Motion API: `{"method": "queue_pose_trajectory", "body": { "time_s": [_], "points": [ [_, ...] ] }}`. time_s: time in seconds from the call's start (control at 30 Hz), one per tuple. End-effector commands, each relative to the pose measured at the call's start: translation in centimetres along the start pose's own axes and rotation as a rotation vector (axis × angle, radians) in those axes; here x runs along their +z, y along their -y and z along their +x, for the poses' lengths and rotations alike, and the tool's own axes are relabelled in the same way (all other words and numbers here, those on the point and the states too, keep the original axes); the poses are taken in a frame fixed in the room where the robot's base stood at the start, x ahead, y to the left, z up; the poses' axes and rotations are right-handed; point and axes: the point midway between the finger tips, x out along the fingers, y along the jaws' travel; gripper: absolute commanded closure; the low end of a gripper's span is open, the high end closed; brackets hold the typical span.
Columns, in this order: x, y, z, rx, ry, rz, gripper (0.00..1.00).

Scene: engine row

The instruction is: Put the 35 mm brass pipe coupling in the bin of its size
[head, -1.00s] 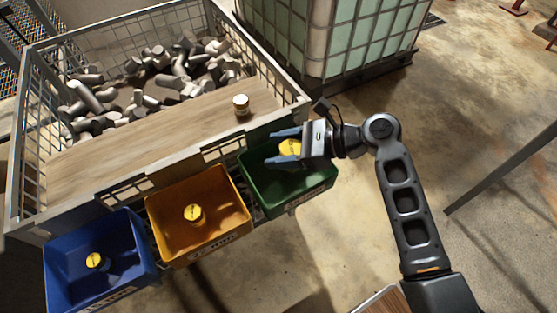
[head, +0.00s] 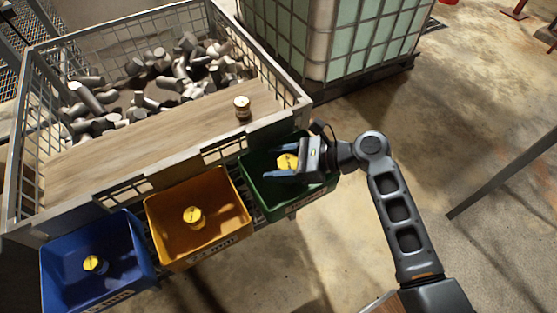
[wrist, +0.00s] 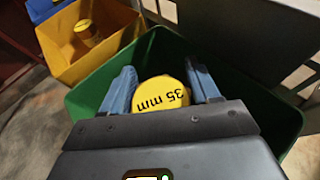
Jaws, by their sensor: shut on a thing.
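The brass pipe coupling (head: 288,161) has a yellow end face, which reads "35 mm" in the wrist view (wrist: 160,95). My gripper (head: 274,165) is shut on it, with one blue finger on each side. The gripper and coupling are at the green bin (head: 292,209), within its outline in both views. I cannot tell whether the coupling touches the bin floor. The green bin's front label is too small to read. In the wrist view the green walls (wrist: 85,100) surround the fingers.
An orange bin (head: 216,245) and a blue bin (head: 115,290) stand to the left, each with a yellow-topped piece inside. Behind is a wire crate (head: 303,103) with many metal pieces and a board (head: 165,138). Another coupling (head: 242,107) stands on the board. A caged tank (head: 345,45) stands behind.

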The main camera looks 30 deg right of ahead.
Motion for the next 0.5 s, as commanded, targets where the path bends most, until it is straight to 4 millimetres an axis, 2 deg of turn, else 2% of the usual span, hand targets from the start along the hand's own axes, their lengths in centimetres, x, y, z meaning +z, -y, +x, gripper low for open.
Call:
{"method": "queue_pose_trajectory", "body": {
  "time_s": [0.27, 0.3, 0.5],
  "points": [
    [-0.46, 0.03, 0.21, -0.001, 0.001, -0.001, 0.81],
    [-0.52, 0.01, 0.21, 0.0, 0.0, -0.001, 0.37],
    [-0.5, 0.01, 0.21, 0.0, 0.0, -0.001, 0.18]
  ]
}}
